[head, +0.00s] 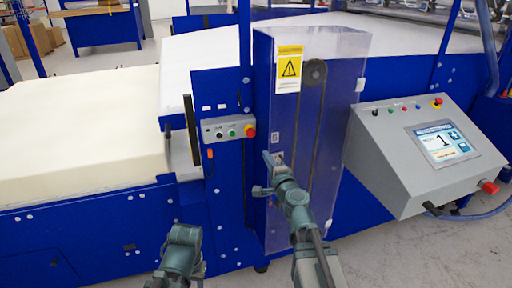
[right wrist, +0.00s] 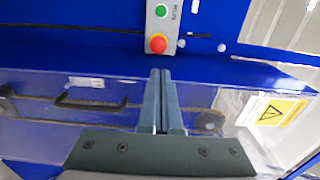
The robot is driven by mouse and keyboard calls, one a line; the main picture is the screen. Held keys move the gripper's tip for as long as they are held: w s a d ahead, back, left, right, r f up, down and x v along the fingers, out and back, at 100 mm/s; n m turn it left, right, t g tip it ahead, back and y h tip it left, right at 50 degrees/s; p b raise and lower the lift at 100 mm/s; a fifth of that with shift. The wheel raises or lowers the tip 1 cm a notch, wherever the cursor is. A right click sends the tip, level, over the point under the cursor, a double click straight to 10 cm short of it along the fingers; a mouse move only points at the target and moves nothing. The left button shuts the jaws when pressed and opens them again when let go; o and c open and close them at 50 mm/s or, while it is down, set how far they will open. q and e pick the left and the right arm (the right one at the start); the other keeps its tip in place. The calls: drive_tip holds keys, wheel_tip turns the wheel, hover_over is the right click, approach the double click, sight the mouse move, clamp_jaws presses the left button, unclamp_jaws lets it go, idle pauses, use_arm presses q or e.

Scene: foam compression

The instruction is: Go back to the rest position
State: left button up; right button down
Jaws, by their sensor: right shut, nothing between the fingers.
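My right gripper (head: 273,160) is in front of the clear guard cover in the head view, at the upper end of my right arm. Its two fingers (right wrist: 161,75) are shut against each other with nothing between them in the right wrist view. They point toward the small control box with a green and a red button (right wrist: 162,28). The gap to that box is hard to judge. Part of my left arm shows at the bottom of the head view, and no left fingers can be made out.
A clear guard cover (head: 340,85) with a yellow warning label (head: 289,68) stands close by my right arm. A grey control console (head: 385,145) with a screen is at right. A cream foam block (head: 80,125) lies on the blue machine at left. Grey floor (head: 375,260) shows at lower right.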

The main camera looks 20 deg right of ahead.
drive_tip(key=s+a+f+n+g+y, duration=0.25)
drive_tip(key=a+n, duration=0.25)
drive_tip(key=a, duration=0.3)
drive_tip(key=s+a+f+n+g+y, duration=0.1)
drive_tip(key=a+f+n+g+y, duration=0.15)
drive_tip(key=a+n+y, duration=0.4)
drive_tip(key=s+a+f+n+g+h, duration=0.2)
drive_tip(key=s+a+f+n+g, duration=0.25)
drive_tip(key=s+a+f, duration=0.35)
drive_tip(key=s+a+f+n+g+h, duration=0.1)
drive_tip(key=s+f+n+g+h, duration=0.2)
drive_tip(key=s+f+g, duration=0.3)
drive_tip(key=s+d+f+n+g+h, duration=0.2)
drive_tip(key=s+d+f+g+h, duration=0.1)
drive_tip(key=s+d+h, duration=0.3)
drive_tip(key=shift+s, duration=1.25)
